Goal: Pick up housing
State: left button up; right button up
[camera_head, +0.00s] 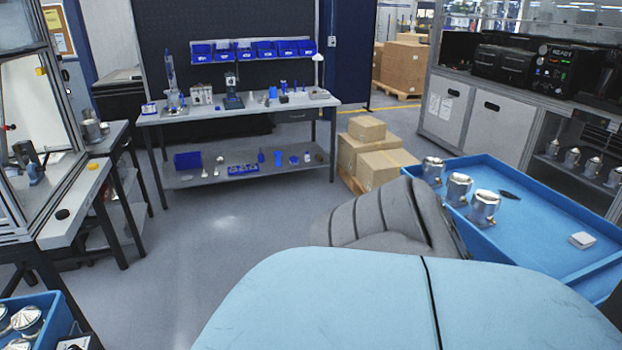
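Three shiny metal housings stand in a row along the left side of a blue tray (585,262) at the right: a far one (433,171), a middle one (459,189) and a near one (484,208). They appear upright and apart from each other. More metal housings (27,321) lie in a blue bin (62,308) at the lower left, cut off by the picture edge. Neither of my grippers shows. A large light-blue and grey part, apparently my own arm, fills the lower middle and hides the tray's near left part.
Several metal parts (572,158) stand on the right shelf. Cardboard boxes (385,163) are stacked behind. A workbench (240,112) stands at the back. The middle floor is clear.

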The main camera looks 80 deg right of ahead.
aim_at(485, 203)
jog(key=z, duration=3.7)
jog(key=i+j+z, duration=0.5)
jog(key=i+j, duration=1.15)
jog(key=j, duration=0.1)
